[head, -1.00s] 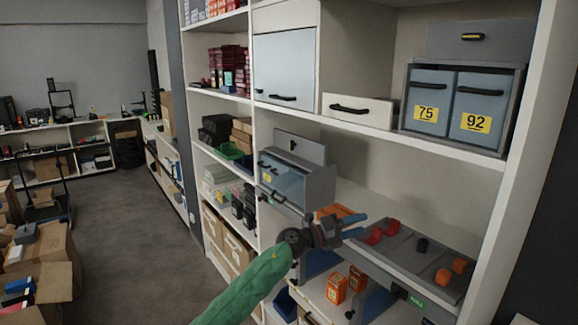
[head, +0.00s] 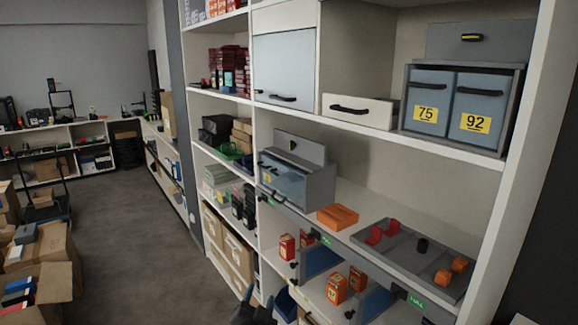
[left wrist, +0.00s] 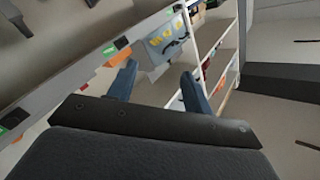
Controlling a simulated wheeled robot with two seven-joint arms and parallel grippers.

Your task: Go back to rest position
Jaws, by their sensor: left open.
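My left gripper (head: 254,310) is at the bottom edge of the head view, low in front of the shelf unit, with only its dark tips showing. In the left wrist view its two blue fingers (left wrist: 158,88) are spread apart with nothing between them. It appears clear of the shelves. The rest of the left arm is below the head view. My right gripper is in neither view.
The white shelf unit (head: 350,205) stands close ahead and to the right. It holds a grey tray (head: 400,250) with red and orange pieces, an orange block (head: 337,217) and a blue-grey drawer box (head: 285,181). Open floor (head: 130,230) lies left, with cartons (head: 45,255) beyond.

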